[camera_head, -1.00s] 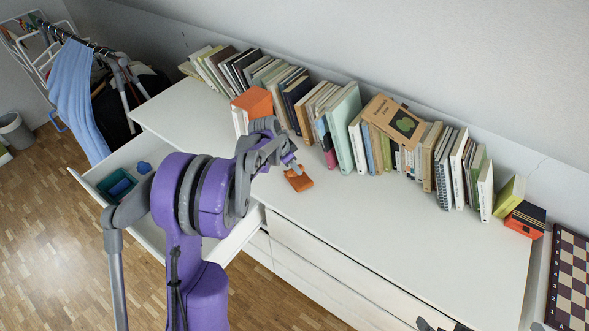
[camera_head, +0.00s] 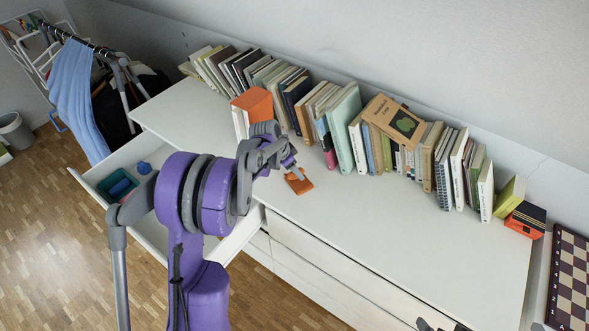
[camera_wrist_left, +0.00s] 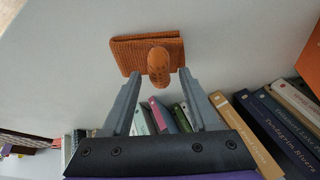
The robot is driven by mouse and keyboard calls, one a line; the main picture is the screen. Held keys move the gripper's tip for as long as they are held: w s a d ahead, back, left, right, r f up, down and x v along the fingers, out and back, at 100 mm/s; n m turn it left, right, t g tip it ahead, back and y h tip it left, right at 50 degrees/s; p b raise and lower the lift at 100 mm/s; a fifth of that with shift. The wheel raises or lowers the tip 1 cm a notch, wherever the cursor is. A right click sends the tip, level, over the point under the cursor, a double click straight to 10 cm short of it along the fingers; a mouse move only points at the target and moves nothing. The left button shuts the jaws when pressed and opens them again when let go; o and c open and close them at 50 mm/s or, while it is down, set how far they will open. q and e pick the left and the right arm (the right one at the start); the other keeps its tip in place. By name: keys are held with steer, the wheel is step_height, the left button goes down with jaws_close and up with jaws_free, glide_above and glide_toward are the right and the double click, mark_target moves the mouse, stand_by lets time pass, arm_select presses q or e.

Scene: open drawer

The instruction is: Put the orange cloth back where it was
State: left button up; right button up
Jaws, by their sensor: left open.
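The orange cloth (camera_head: 300,186) lies folded on the white dresser top, in front of the row of books. My left gripper (camera_head: 297,174) is just above the cloth. In the wrist view its two fingers (camera_wrist_left: 157,80) are wide apart, one on each side of the lump, with gaps between. A small dark grey part at the bottom edge of the head view looks like my right gripper (camera_head: 425,325); its fingers are not clear.
Books (camera_head: 350,125) line the back of the dresser top (camera_head: 380,230); its front right is clear. An open drawer (camera_head: 150,228) at the left holds a teal box (camera_head: 117,186) and a blue item (camera_head: 144,168). A chessboard (camera_head: 570,275) is at the far right.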

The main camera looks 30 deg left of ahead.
arm_select(q)
steer(key=v, duration=1.2)
steer(key=s+d+r+n+y, duration=0.1)
steer(key=s+d+r+n, duration=0.2)
steer(key=s+d, duration=1)
steer(key=s+d+f+n, duration=0.1)
steer(key=s+d+f, duration=0.1)
steer(key=s, duration=0.3)
steer(key=s+d+f+n+t+y, duration=0.1)
steer(key=s+d+f, duration=0.1)
steer(key=s, duration=0.4)
steer(key=shift+d+f, duration=0.2)
steer(key=shift+d, duration=0.5)
steer(key=shift+s, duration=0.1)
steer(key=shift+c, duration=0.2)
